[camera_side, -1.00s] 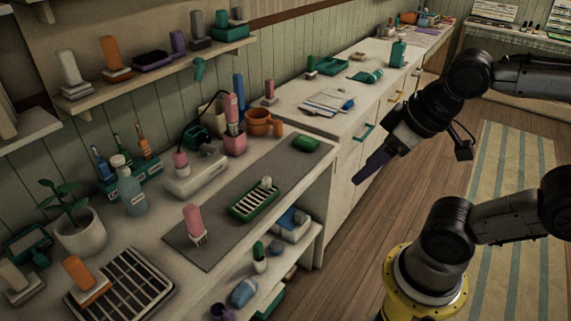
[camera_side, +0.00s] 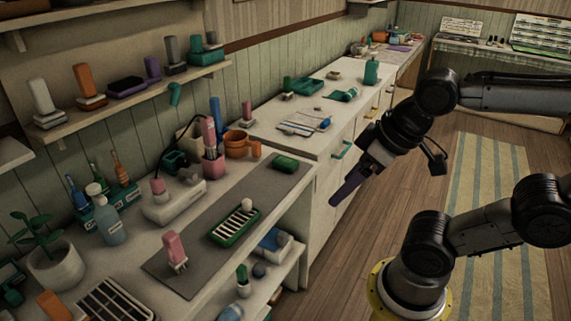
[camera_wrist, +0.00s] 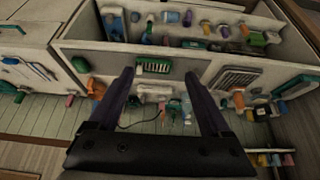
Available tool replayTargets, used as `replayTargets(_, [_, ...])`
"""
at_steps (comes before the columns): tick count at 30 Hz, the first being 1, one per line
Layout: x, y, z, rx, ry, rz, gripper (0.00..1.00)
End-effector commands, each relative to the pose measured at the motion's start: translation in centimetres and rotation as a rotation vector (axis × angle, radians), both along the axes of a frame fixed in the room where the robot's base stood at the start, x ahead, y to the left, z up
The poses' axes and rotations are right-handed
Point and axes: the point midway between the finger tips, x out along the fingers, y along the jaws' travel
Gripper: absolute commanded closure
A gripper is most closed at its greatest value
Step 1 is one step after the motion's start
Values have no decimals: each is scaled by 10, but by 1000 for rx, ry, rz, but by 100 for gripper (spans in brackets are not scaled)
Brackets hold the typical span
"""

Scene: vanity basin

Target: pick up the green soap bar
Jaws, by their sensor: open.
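The green soap bar (camera_side: 285,163) is a dark green rounded block. It lies at the far right end of the grey mat on the counter in the side view. In the wrist view a green block (camera_wrist: 81,64) left of the fingers appears to be the same bar. My gripper (camera_side: 345,191) is right of the counter in the side view, tilted down, apart from the bar. In the wrist view its two dark fingers (camera_wrist: 160,73) are spread with nothing held between them.
A green slatted dish (camera_side: 235,226) holds a small pale object on the grey mat (camera_side: 195,250). A pink brush (camera_side: 174,250) stands near the mat's near end. An orange mug (camera_side: 238,143) is behind the bar. The floor (camera_side: 345,255) right of the counter is open.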

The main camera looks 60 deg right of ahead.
Motion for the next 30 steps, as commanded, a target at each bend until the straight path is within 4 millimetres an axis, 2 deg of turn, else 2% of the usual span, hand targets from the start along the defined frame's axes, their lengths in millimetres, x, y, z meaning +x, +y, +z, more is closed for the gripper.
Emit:
replayTargets(1, [0,0,0,0,0,0,7])
replayTargets(3, [0,0,0,0,0,0,0])
replayTargets(10, [0,0,0,-4,0,7,0])
replayTargets(14, [1,1,1,-33,-7,70,0])
replayTargets(17, [13,5,19,-63,-62,158,0])
replayTargets(23, [70,7,63,-123,-128,308,0])
replayTargets(26, [106,-2,77,-147,-136,343,0])
replayTargets(30, [165,-31,84,-173,-131,363,0])
